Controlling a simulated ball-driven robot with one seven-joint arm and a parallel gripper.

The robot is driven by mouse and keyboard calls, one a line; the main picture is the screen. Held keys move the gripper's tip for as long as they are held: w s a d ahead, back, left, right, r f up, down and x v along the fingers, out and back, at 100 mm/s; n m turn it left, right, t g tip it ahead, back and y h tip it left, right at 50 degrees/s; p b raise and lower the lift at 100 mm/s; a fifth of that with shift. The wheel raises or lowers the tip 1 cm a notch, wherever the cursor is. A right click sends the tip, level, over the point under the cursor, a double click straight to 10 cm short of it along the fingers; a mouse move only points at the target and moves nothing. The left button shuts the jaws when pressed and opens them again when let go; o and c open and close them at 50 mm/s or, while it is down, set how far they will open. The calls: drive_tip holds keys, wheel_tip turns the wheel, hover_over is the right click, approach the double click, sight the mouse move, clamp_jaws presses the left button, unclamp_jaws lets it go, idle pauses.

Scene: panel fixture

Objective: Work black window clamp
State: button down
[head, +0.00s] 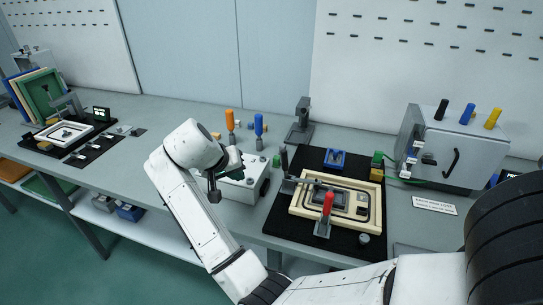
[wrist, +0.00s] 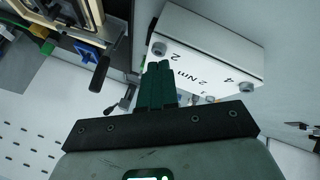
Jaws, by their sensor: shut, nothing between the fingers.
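The black-handled clamp (head: 284,160) stands at the left edge of the cream window frame (head: 298,204), its handle upright. A dark bar runs from its base toward the frame; I cannot tell if it presses on it. Its black handle (wrist: 101,72) also shows in the wrist view, left of my fingers and apart from them. A red-handled clamp (head: 327,204) stands at the frame's front edge. My gripper (wrist: 159,68) has green fingers, shut and empty, in front of the white torque box. In the head view my gripper (head: 232,160) is left of the clamp, partly hidden by my wrist.
The white torque box (head: 240,186) stands close beside my gripper and shows in the wrist view (wrist: 205,62). Orange (head: 230,119) and blue (head: 259,124) drivers stand behind it. A grey cabinet (head: 455,145) stands at right.

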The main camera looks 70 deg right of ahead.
sight(285, 164)
drive_tip(key=d+r+m+g, duration=0.3)
drive_tip(key=r+m, duration=0.1)
drive_tip(key=r, duration=0.4)
drive_tip(key=x, duration=0.6)
drive_tip(key=w+p+x, duration=0.1)
drive_tip(key=x, duration=0.3)
drive_tip(key=shift+f, duration=0.15)
drive_tip(key=s, duration=0.1)
drive_tip(key=s+d, duration=0.1)
drive_tip(key=s+p, duration=0.1)
drive_tip(key=shift+s+d, duration=0.3)
drive_tip(key=shift+d, duration=0.05)
drive_tip(key=shift+d, duration=0.1)
